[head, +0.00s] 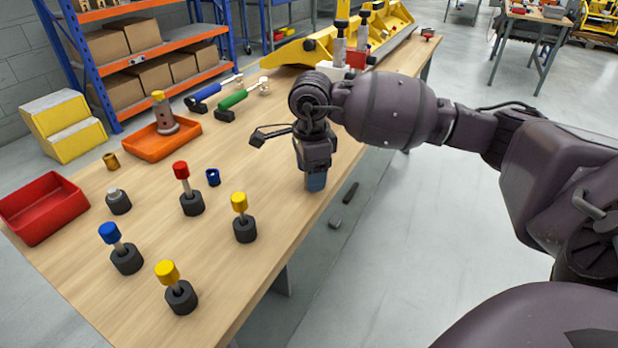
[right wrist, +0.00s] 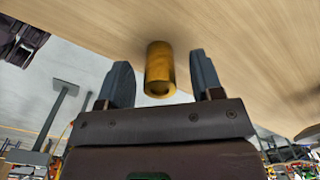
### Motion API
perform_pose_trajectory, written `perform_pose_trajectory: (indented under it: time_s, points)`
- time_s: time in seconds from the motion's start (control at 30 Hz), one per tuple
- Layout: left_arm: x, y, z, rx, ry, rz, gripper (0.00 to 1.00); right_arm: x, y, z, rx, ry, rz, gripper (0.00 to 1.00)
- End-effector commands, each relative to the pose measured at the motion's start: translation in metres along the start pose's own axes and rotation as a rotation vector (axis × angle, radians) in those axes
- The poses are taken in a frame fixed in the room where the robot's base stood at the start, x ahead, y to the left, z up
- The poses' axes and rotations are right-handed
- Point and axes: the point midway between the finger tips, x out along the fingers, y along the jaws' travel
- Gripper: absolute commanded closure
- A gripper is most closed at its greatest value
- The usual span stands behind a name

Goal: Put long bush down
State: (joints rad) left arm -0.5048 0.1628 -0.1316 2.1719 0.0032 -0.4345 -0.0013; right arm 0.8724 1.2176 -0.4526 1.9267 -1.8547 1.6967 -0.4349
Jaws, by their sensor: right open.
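The long bush (right wrist: 159,66), a gold-coloured hollow cylinder, shows in the right wrist view. Its far end meets the wooden tabletop, and its open end faces my camera. My right gripper (right wrist: 166,82) is open, with one finger on each side of the bush and a visible gap on both sides. In the head view my right gripper (head: 316,182) points down at the right edge of the workbench (head: 165,222); the long bush is hidden there. My left gripper is not in view.
Several dark-based posts with coloured caps, such as a red-capped one (head: 182,170), stand left of my right gripper. Bare wood surrounds the gripper's left side.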

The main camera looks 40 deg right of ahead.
Motion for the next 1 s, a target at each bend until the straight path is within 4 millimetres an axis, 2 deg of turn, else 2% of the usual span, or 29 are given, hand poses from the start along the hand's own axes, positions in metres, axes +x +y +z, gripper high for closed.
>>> perform_pose_trajectory:
  time_s: [0.03, 0.1, 0.33, 0.7, 0.77, 1.0]
  points:
    - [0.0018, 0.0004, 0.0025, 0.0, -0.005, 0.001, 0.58, 0.0109, 0.0006, -0.0002, 0.0, 0.001, 0.007, 0.4]
    - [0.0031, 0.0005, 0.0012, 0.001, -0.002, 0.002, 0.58, 0.0154, 0.0004, -0.0001, 0.0, 0.0, 0.005, 0.4]
    - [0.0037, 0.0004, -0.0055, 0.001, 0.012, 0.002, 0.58, 0.0145, 0.0, -0.0002, 0.0, 0.0, -0.001, 0.4]
    - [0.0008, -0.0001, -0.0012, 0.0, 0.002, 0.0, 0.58, 0.0147, 0.0001, -0.0003, 0.0, 0.0, 0.0, 0.95]
    - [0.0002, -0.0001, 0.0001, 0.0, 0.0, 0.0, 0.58, 0.0146, 0.0001, -0.0003, 0.0, 0.0, 0.0, 0.98]
    - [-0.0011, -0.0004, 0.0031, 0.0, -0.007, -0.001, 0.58, 0.0105, -0.0001, -0.0003, 0.0, 0.0, -0.001, 0.99]
